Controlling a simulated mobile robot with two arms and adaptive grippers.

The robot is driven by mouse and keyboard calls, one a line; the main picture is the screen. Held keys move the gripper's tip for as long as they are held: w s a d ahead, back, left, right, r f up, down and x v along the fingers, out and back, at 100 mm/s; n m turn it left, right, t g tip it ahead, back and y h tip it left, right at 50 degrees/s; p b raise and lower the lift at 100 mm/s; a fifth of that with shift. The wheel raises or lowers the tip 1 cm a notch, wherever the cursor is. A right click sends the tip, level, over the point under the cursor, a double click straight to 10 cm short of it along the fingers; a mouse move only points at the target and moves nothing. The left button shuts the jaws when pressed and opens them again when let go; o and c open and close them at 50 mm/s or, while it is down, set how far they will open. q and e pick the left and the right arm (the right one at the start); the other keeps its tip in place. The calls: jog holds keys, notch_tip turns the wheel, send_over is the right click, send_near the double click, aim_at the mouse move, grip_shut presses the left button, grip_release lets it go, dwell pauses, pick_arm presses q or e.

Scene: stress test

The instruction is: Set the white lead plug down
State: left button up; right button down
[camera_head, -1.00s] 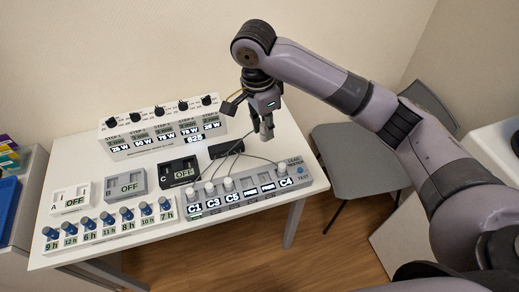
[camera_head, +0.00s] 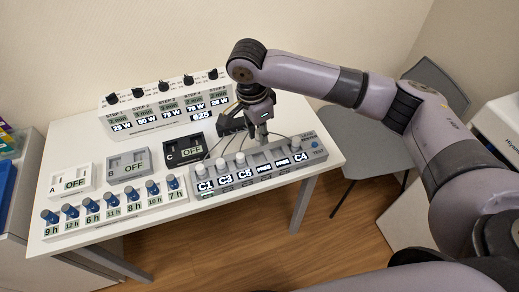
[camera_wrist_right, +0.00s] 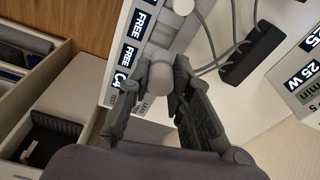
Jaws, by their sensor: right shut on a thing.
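My right gripper (camera_head: 260,132) hangs over the right half of the grey lead tester (camera_head: 205,192), close above its top, near the slots marked FREE and C4. A pale plug end (camera_wrist_right: 156,52) shows at the fingertips beside the FREE label. I cannot tell if it touches the socket. White plugs stand in the C1 (camera_head: 200,169), C3 (camera_head: 220,164) and C5 (camera_head: 240,159) slots. My left gripper is out of view.
Dark cables run from the plugs to a black box (camera_wrist_right: 252,55) behind the tester. Timer box (camera_head: 100,210), switch boxes A (camera_head: 88,170), B (camera_head: 118,165), C (camera_head: 182,143) and the step panel (camera_head: 150,122) fill the white table. A grey chair (camera_head: 365,150) stands right.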

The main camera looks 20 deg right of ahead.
aim_at(256, 133)
notch_tip(256, 133, down, 8)
jog(key=shift+r, duration=0.1)
dwell(0.4)
jog(key=c, duration=1.4)
grip_release()
jog(key=shift+c, duration=0.2)
jog(key=r, duration=0.4)
jog(key=a+r, duration=0.1)
jog(key=r, duration=0.7)
jog(key=shift+s+a+b, duration=0.15)
jog(key=shift+a+b, duration=0.1)
jog(key=shift+b, duration=0.1)
